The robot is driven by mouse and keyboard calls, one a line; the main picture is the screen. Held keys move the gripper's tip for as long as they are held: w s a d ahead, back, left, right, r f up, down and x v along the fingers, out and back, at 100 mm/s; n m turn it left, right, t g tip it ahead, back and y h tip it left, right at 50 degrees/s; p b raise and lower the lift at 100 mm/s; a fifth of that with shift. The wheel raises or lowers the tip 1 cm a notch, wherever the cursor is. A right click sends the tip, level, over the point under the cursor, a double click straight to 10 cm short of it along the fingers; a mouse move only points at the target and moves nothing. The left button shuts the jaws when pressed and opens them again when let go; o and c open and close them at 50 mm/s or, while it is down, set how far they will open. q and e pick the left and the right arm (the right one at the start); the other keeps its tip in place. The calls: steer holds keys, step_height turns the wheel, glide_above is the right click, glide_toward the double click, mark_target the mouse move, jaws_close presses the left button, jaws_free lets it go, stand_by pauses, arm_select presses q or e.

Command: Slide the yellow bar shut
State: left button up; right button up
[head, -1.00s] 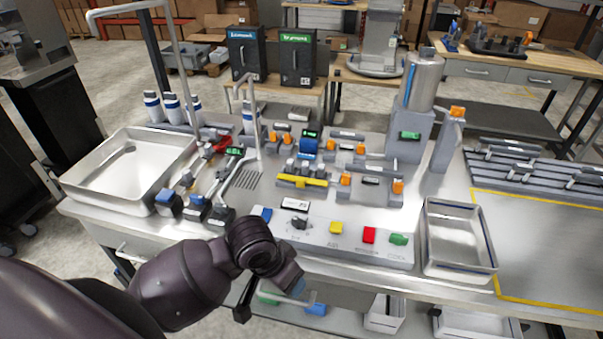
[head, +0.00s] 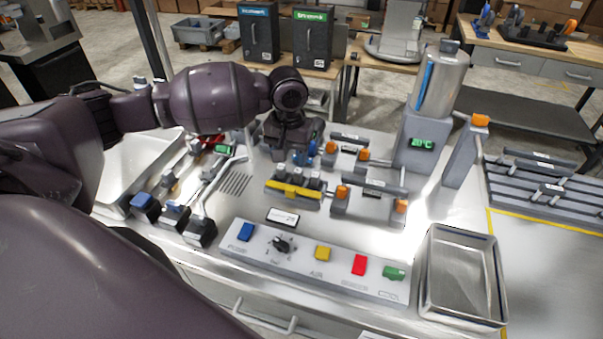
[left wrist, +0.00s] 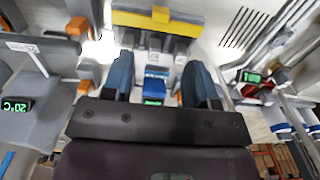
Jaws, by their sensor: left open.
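The yellow bar (head: 293,190) runs along the near side of a small grey rack (head: 313,176) with several dark grey blocks behind it, in the middle of the bench. In the left wrist view the yellow bar (left wrist: 183,28) lies at the top, with a raised yellow tab (left wrist: 160,13) in its middle. My left gripper (head: 305,153) is over the bench just behind the rack. Its two blue fingers (left wrist: 160,62) are spread and hold nothing; they appear apart from the bar. My right gripper is not in view.
A button panel (head: 310,266) lies in front of the rack. Orange-ended bar fixtures (head: 370,205) stand right of it, a metal cylinder on a grey stand (head: 415,142) behind them. A metal tray (head: 462,275) is at the right. Lever handles (head: 205,200) are at the left.

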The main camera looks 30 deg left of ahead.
mark_target(290, 189)
arm_select(q)
step_height(290, 189, down, 2)
steer(key=shift+s+f, duration=0.15)
step_height(290, 189, down, 7)
steer(key=shift+f+p, duration=0.2)
steer(key=shift+p, duration=0.1)
steer(key=shift+f, duration=0.5)
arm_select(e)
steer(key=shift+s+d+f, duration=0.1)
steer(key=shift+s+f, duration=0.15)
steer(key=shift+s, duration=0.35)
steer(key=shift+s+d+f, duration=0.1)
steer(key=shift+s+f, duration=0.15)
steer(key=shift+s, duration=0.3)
